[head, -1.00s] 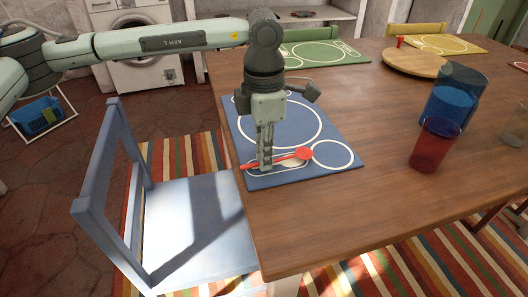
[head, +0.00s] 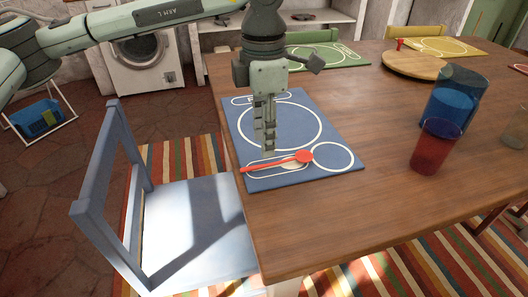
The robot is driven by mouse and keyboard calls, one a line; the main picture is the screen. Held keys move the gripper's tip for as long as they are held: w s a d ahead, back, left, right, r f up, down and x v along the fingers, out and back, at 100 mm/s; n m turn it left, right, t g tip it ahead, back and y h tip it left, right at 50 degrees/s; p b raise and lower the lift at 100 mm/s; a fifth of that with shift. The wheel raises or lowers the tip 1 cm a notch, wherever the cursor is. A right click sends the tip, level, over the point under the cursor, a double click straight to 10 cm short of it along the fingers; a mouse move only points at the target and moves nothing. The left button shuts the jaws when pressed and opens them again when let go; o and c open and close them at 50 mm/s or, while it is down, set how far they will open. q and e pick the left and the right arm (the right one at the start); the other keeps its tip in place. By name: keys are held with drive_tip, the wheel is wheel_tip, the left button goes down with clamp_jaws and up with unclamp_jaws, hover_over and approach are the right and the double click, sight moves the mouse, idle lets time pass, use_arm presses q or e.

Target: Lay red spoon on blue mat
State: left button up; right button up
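The red spoon (head: 283,161) lies on the blue mat (head: 341,180), inside the white oval outline near the mat's front edge. Its bowl points right and its handle end reaches the mat's left side. My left gripper (head: 268,150) is above the mat, just behind the spoon and apart from it. Its fingers point down and hold nothing I can see; the gap between them is too small to judge. My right gripper is not in view.
A round wooden board (head: 414,64) lies farther back. A blue chair (head: 185,225) stands at the table's left side. The table's front middle is clear.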

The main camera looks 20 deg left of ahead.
sight(264, 163)
use_arm(q)
wheel_tip(264, 163, up, 7)
idle(0.3)
